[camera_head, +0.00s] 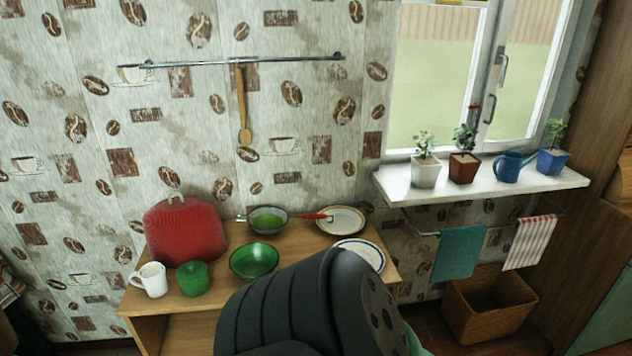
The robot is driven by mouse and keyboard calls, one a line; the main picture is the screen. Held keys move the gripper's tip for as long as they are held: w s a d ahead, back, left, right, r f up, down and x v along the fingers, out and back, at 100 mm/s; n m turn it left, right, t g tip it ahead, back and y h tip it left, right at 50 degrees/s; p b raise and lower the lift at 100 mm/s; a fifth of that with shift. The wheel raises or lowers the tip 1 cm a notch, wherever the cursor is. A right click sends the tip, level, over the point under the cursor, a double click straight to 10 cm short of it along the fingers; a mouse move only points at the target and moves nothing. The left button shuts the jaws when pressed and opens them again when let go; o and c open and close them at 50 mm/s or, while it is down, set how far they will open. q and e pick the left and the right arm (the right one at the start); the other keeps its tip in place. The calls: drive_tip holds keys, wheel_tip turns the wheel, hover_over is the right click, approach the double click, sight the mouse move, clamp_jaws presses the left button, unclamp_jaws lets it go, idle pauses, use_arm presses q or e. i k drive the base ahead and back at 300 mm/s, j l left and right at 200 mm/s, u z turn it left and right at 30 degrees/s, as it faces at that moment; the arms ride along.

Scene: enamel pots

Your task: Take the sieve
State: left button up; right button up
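The sieve (267,220) is at the back of the wooden table, close to the wall. It has a round grey rim, and its red handle (315,217) points right, reaching over the edge of a cream plate (341,219). Green shows inside or through its bowl; I cannot tell whether a green bowl is under it. A large dark arm link of mine covers the front middle of the table. Neither gripper is visible, so I see no gripper at the sieve.
A green bowl (254,261) stands just in front of the sieve. A red board-like item (185,231), white mug (152,279) and green lidded pot (193,278) are at left. A blue-rimmed plate (359,254) lies at right. A rail (245,61) with a wooden spoon (242,110) hangs above.

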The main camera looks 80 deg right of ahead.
sight(267, 219)
drive_tip(key=z, duration=2.95)
